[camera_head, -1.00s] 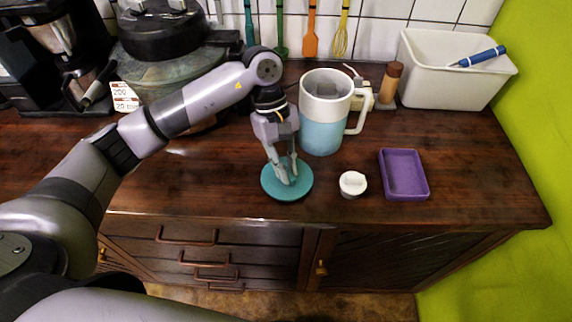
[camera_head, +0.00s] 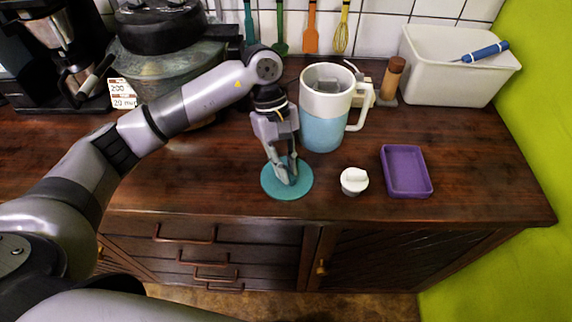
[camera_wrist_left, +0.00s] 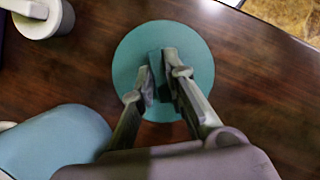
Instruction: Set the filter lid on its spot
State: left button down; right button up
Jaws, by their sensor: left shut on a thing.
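A teal round lid (camera_head: 302,187) lies on the brown wooden counter near its front edge. It shows in the left wrist view (camera_wrist_left: 198,62) with a raised teal grip across its middle. My left gripper (camera_head: 287,180) points down over the lid. Its fingers (camera_wrist_left: 161,84) are shut on the raised grip. The lid looks flat on or very close to the counter. A blue and white jug (camera_head: 322,127) stands behind and to the right of the lid, its top open and a grey part inside. My right gripper is not in view.
A small white cap-like piece (camera_head: 354,181) and a purple tray (camera_head: 423,187) lie right of the lid. A white bin (camera_head: 440,80) and a brown-capped bottle (camera_head: 391,78) stand behind. A large pot and a coffee machine stand at the left. The counter left of the lid is clear.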

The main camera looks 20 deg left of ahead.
pick_arm(q)
jog(key=c, duration=1.5)
grip_release()
jog(key=shift+c, duration=0.2)
jog(key=v, duration=1.2)
